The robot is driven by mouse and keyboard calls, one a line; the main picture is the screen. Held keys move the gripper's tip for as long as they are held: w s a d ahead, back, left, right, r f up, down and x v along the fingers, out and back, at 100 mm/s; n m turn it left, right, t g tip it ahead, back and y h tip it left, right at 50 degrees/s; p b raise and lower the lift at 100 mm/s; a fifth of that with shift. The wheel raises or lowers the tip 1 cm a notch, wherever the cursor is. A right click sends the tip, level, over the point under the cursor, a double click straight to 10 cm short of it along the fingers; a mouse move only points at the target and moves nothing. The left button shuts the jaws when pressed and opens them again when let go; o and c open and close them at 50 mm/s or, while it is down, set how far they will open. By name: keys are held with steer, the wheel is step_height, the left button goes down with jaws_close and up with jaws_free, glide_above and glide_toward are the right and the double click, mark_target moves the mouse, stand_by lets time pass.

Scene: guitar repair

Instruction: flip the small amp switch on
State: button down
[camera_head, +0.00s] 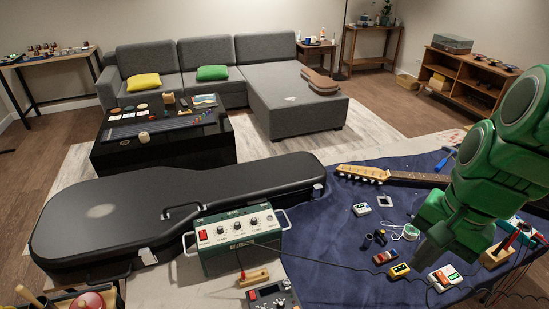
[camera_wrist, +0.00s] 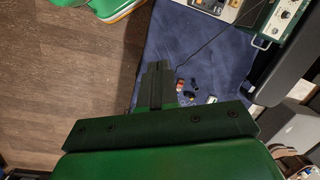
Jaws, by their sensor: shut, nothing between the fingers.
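The small amp (camera_head: 238,254) is a green box with a pale top panel, several black knobs and metal side handles. It stands at the front of the table, by the guitar case. Its red switch (camera_head: 203,235) is at the left end of the panel; I cannot tell which way it is set. The amp also shows at the top right of the wrist view (camera_wrist: 285,20). My gripper (camera_head: 424,252) is shut and empty, well to the right of the amp above the blue mat. Its dark fingers show in the wrist view (camera_wrist: 158,72).
A black guitar case (camera_head: 140,215) lies left of the amp. A guitar neck (camera_head: 400,176) lies on the blue mat (camera_head: 320,255). A small wooden block (camera_head: 254,278) stands before the amp.

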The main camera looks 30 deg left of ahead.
steer(key=w+a+m+h, duration=0.35)
steer(key=w+a, duration=0.95)
steer(key=a, duration=0.5)
steer(key=m+t, duration=0.2)
steer(key=t, duration=0.1)
glide_above(202, 231)
steer(key=s+a, duration=0.2)
steer(key=s, duration=0.2)
step_height(202, 231, down, 9)
steer(key=shift+w+d, duration=0.15)
steer(key=shift+d, duration=0.1)
steer(key=x, duration=1.2)
steer(key=shift+w+a+f, duration=0.1)
steer(key=shift+a+f, duration=0.1)
steer(key=shift+f, duration=0.05)
steer(key=shift+w+f, duration=0.1)
steer(key=shift+f, duration=0.5)
steer(key=shift+a+f, duration=0.1)
steer(key=shift+a, duration=0.05)
